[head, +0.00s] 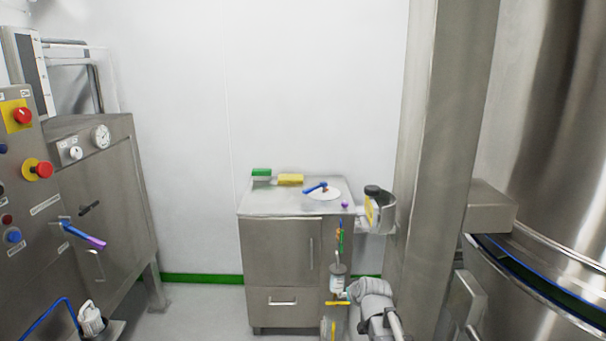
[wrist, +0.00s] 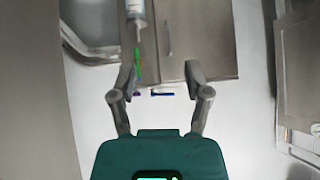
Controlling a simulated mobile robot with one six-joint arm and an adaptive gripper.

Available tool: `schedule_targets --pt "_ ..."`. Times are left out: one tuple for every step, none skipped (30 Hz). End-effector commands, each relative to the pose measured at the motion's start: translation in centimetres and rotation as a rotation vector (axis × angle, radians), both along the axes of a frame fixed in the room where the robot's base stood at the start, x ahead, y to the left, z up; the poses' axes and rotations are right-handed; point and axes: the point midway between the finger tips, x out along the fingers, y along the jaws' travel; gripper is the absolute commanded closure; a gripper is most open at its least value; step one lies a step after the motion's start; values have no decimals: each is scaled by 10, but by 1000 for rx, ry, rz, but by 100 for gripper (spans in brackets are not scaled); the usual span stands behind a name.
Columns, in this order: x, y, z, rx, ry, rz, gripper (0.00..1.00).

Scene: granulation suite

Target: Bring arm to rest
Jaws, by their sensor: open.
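My gripper (wrist: 162,78) shows in the wrist view with its two grey fingers wide apart and nothing held between them. Its teal body fills the bottom of that view. The steel cabinet (head: 281,253) stands ahead against the white wall in the head view. Its doors (wrist: 205,35) show beyond the fingers in the wrist view. I cannot make out the fingers in the head view.
A control panel (head: 35,215) stands left and a large steel vessel (head: 550,130) right. Floor (head: 205,305) is clear left of the cabinet.

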Motion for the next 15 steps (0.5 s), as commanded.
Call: schedule_targets --pt "-10 -1 15 -4 34 1 37" --pt "-14 -1 17 -6 55 0 37" --pt "-21 -1 21 -7 83 -1 37" --pt "-26 -2 23 -9 104 -2 37" --pt "-31 -2 26 -12 125 -2 37" --pt "-37 -3 30 -15 153 -4 37" --pt "-42 -4 33 -17 174 -4 37" --pt "-47 -4 36 -18 194 -7 37" --pt "-54 -5 40 -22 222 -9 37" --pt "-59 -6 43 -25 244 -10 37" --pt "-64 -6 46 -28 265 -13 37" --pt "-71 -7 51 -31 292 -17 37" --pt "-77 -8 54 -34 314 -19 37" --pt "-82 -9 58 -37 335 -22 37" --pt "-89 -10 62 -42 363 -26 37"
